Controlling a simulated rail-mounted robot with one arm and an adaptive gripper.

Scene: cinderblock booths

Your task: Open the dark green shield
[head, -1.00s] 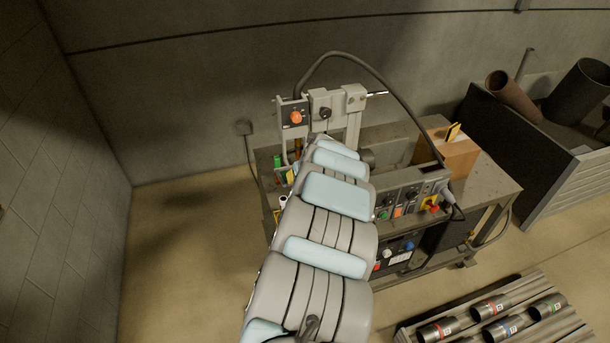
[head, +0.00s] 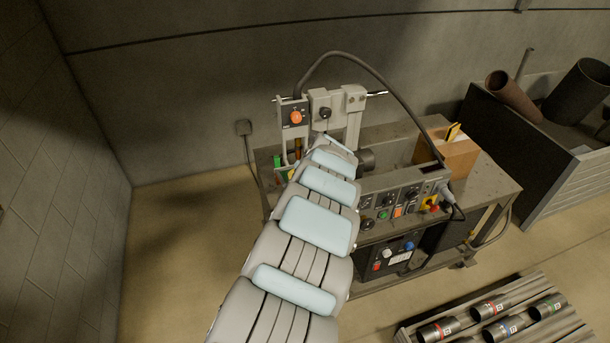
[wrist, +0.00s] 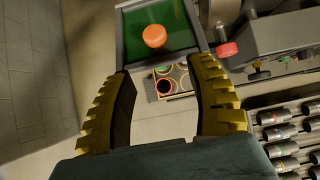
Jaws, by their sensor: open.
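The dark green shield (wrist: 173,27) is a green panel in a grey frame at the top of the wrist view. A round orange knob (wrist: 154,36) stands out from its face. My gripper (wrist: 163,68) is open, with its two yellow fingers apart and nothing held between them. The shield and knob appear beyond the fingertips, with the knob roughly between the fingers' lines. I see no contact. In the head view my arm covers the gripper, and I cannot make out the green panel there.
A grey machine (head: 353,105) with a control panel (head: 402,200) stands on a bench. A cardboard box (head: 447,155) sits at the bench's right. A small tray with coloured rings (wrist: 172,83) lies below the shield. A pallet of cylinders (head: 490,320) is at lower right. Floor at left is clear.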

